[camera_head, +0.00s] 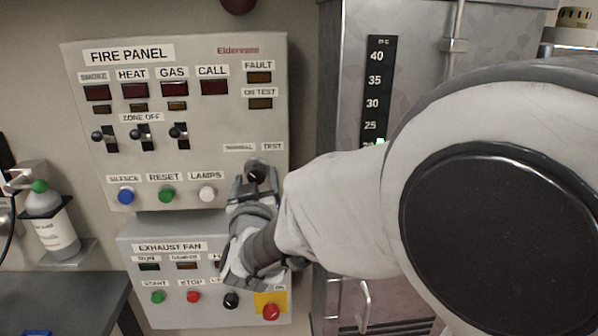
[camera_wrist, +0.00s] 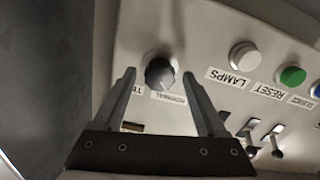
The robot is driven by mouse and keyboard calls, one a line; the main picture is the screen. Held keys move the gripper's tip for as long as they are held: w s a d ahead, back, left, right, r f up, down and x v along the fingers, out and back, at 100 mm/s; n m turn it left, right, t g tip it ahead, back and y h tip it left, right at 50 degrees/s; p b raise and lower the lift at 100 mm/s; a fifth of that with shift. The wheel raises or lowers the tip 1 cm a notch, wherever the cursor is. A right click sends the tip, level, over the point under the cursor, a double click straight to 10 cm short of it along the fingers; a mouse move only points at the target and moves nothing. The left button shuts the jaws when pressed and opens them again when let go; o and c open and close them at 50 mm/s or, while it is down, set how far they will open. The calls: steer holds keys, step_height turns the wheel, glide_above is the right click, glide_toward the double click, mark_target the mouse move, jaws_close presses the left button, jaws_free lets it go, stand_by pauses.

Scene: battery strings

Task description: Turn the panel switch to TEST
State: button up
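The panel switch (camera_head: 257,171) is a dark round knob at the lower right of the fire panel (camera_head: 222,120), under the labels NORMAL and TEST. In the wrist view the knob (camera_wrist: 159,73) sits between the two fingers of my gripper (camera_wrist: 160,80), with a gap on each side. The fingers are open and do not appear to touch it. In the head view my gripper (camera_head: 254,184) is in front of the panel just below the knob and partly covers it. A pale mark shows on the knob's face in the wrist view; which label it points at I cannot tell clearly.
Blue, green and white buttons (camera_head: 207,193) lie left of the knob. Three toggle switches (camera_head: 142,134) sit above them. The exhaust fan box (camera_head: 180,312) with an emergency button (camera_head: 271,312) is below. A metal cabinet (camera_head: 345,60) stands to the right.

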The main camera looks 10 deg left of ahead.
jaws_close()
steer(key=shift+f+m+b, duration=0.1)
steer(key=shift+m+b, duration=0.3)
steer(key=shift+b, duration=0.2)
steer(key=m+b, duration=0.2)
steer(key=b, duration=0.1)
steer(key=shift+f+m+b, duration=0.15)
steer(key=shift+m+b, duration=0.25)
steer(key=m+b, duration=0.4)
steer(key=shift+m+b, duration=0.3)
steer(key=shift+b, duration=0.1)
steer(key=m+b, duration=0.4)
steer(key=m, duration=0.1)
steer(key=shift+b, duration=0.4)
steer(key=m+b, duration=0.2)
steer(key=m, duration=0.2)
steer(key=shift+r+m+b, duration=0.25)
steer(key=shift+m+b, duration=0.05)
steer(key=shift+b, duration=0.1)
